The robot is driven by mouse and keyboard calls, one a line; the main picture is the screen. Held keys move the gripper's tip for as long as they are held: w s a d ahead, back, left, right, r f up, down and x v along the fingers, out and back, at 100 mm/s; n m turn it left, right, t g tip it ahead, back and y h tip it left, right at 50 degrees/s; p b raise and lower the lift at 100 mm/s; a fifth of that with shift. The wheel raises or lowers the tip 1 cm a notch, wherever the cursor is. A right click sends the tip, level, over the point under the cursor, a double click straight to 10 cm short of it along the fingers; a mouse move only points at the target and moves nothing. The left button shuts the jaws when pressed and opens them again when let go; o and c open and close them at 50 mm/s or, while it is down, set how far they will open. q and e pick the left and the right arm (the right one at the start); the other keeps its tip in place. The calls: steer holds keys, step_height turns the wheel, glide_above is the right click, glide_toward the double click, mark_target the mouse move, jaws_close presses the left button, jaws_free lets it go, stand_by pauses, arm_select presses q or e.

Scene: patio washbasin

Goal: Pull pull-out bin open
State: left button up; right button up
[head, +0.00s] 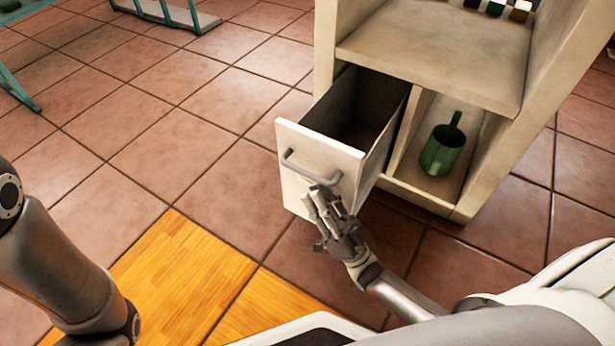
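The pull-out bin (293,192) is a cream-fronted drawer with a dark, empty-looking inside, low in the left bay of the cabinet. It stands well out of the cabinet, open at the top. Its grey bar handle (298,171) is on the front panel. My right gripper (322,197) is at the lower right end of the handle, with its fingers pointing up at the front panel. Whether the fingers close around the bar or only touch it is hard to tell. My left gripper is out of view; only part of that arm shows at the left.
The cream cabinet (430,55) has a shelf above the bin. A green watering can or mug (443,150) stands in the bay right of it. Teal metal legs (165,12) stand at the top left. The tiled floor (130,110) left of the bin is clear.

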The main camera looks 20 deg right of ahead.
steer(key=v, duration=0.5)
steer(key=shift+s, duration=0.15)
steer(key=shift+f, duration=0.1)
